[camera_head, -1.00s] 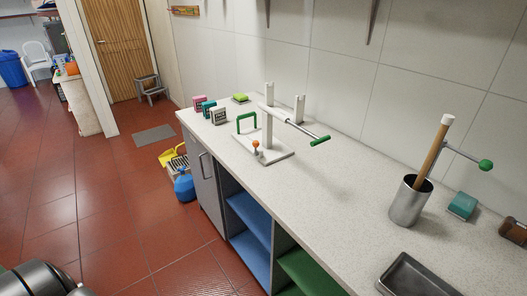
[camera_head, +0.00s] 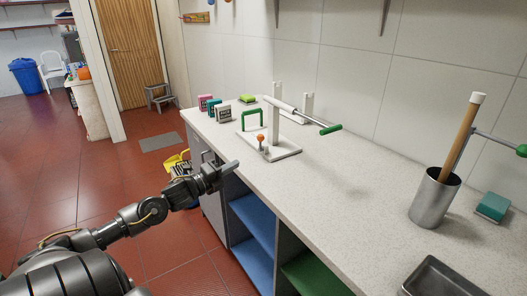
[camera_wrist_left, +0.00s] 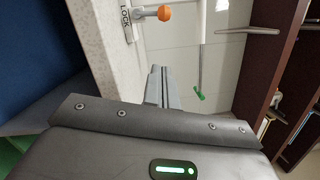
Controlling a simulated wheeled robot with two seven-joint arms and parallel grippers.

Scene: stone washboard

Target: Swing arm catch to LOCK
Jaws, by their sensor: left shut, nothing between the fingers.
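The white stand (camera_head: 275,118) sits on the counter, with a base plate, an upright post and a long arm ending in a green grip (camera_head: 330,129). The catch has an orange knob (camera_head: 261,138) at the front of the base plate. In the left wrist view the orange knob (camera_wrist_left: 165,12) is at the top, beside a LOCK label (camera_wrist_left: 126,18). My left gripper (camera_head: 231,165) is shut and empty, at the counter's front edge, short of the knob and apart from it. Its shut fingers (camera_wrist_left: 161,88) show in the wrist view. My right gripper is out of view.
A green handle loop (camera_head: 252,113) stands beside the post. Several small boxes (camera_head: 223,114) and a green sponge (camera_head: 248,98) are behind at left. A metal cup (camera_head: 434,199) with a wooden-handled tool and a dark tray (camera_head: 440,280) stand at right. The counter's middle is clear.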

